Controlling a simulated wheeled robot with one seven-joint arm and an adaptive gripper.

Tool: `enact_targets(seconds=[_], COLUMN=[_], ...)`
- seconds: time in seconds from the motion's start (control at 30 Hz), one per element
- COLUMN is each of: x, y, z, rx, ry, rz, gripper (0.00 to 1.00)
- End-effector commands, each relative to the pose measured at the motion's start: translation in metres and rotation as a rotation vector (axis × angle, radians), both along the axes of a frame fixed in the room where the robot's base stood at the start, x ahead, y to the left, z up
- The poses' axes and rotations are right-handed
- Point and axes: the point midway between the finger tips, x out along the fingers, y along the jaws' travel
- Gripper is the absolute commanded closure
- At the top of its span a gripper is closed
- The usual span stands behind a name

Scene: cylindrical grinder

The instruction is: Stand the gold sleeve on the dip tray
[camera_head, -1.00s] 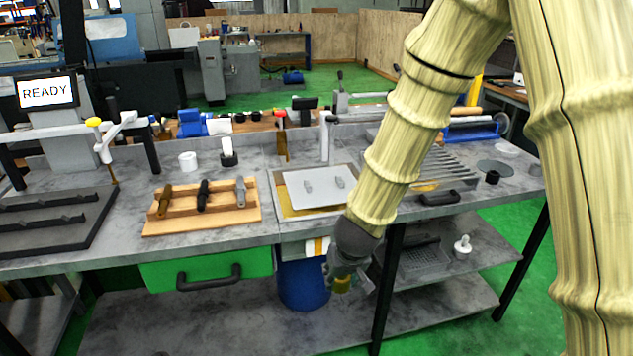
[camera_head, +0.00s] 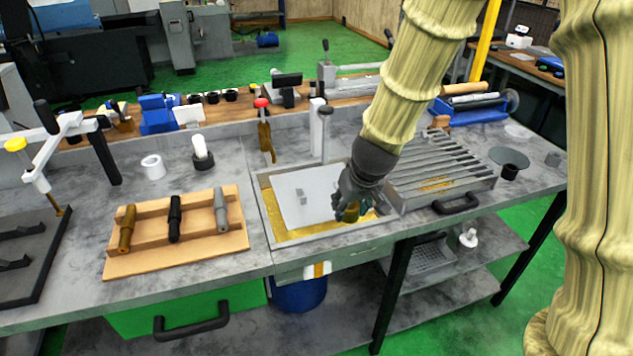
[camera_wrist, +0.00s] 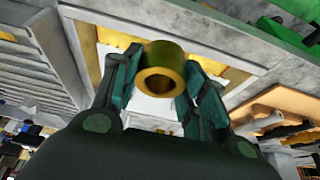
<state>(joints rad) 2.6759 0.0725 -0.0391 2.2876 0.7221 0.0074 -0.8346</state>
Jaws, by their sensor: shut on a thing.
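My gripper (camera_head: 350,208) is shut on the gold sleeve (camera_head: 347,213), a short thick-walled ring. In the wrist view the sleeve (camera_wrist: 160,72) sits between the two green fingers (camera_wrist: 158,85), its bore open toward the camera. The dip tray (camera_head: 285,238) is a shallow rectangular basin with a grey rim, a gold floor and a pale plate (camera_head: 293,215) inside. My gripper and the sleeve are over the tray's right part, hiding some of it. Whether the sleeve touches the tray or hangs above it I cannot tell.
A wooden rack (camera_head: 150,262) with three dark, brown and grey tools is left of the tray. A grey slatted rack (camera_head: 440,170) lies close on the right. A white post (camera_head: 320,130) and a red-topped tool (camera_head: 265,135) stand behind. A white ring (camera_head: 153,166) sits farther left.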

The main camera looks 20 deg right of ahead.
Motion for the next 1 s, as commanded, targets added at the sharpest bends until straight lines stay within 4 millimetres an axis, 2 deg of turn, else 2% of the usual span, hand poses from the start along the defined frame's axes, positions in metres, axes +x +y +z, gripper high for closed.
enact_targets(seconds=[0.17,0.7,0.83,1.0], x=[0.024,0.122,0.138,0.147], y=[0.003,0.019,0.022,0.023], z=[0.0,-0.009,-0.011,-0.013], rx=[0.0,-0.002,-0.001,-0.001], ry=[0.001,0.001,0.001,0.001], rz=[0.001,0.0,0.001,0.0], gripper=[0.94,0.94,0.94,0.94])
